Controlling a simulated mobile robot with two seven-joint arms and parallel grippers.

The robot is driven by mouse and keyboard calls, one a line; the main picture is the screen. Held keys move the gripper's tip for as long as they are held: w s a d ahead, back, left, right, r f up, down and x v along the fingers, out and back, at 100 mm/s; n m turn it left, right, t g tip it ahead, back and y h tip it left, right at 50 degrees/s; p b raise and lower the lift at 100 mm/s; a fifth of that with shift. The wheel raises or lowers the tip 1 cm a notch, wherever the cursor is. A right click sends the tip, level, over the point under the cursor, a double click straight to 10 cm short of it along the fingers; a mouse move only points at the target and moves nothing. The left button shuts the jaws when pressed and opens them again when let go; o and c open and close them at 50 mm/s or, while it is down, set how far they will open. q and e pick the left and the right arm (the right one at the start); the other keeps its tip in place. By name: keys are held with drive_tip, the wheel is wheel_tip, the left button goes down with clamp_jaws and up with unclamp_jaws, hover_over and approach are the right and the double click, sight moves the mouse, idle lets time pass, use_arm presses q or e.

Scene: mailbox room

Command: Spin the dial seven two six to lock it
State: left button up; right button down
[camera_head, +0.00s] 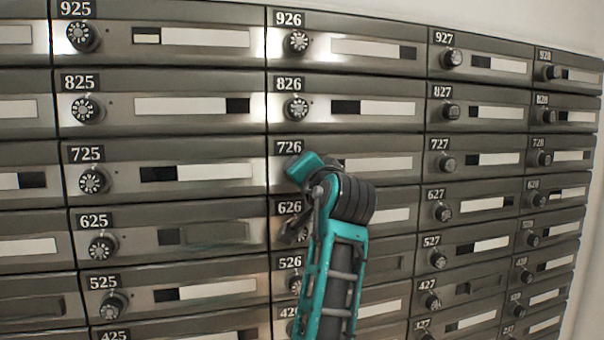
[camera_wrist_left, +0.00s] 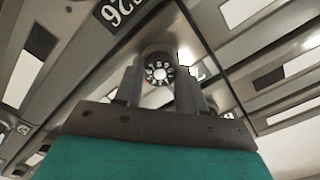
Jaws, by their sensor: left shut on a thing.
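The mailbox labelled 726 (camera_head: 385,163) is in the middle of the head view. Its dial is hidden there behind my left gripper (camera_head: 304,168) and teal arm, which come up from below. In the left wrist view, a round dark dial (camera_wrist_left: 160,71) with white marks and a pale centre sits between the two fingers of my left gripper (camera_wrist_left: 161,80). The fingers are shut on the dial, one on each side. The marks are too small to read. My right gripper is not in view.
Rows of metal mailboxes fill the wall, each with a number plate, dial and label strip. Dial 826 (camera_head: 296,107) is just above and dial 725 (camera_head: 93,181) is to the left. My arm partly covers box 626 (camera_head: 392,214) below. A plain pale wall (camera_head: 500,14) shows at upper right.

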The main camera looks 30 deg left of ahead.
use_arm(q)
drive_tip(key=shift+m, duration=10.4)
drive_tip(key=o, duration=1.1)
drive_tip(key=shift+c, duration=0.2)
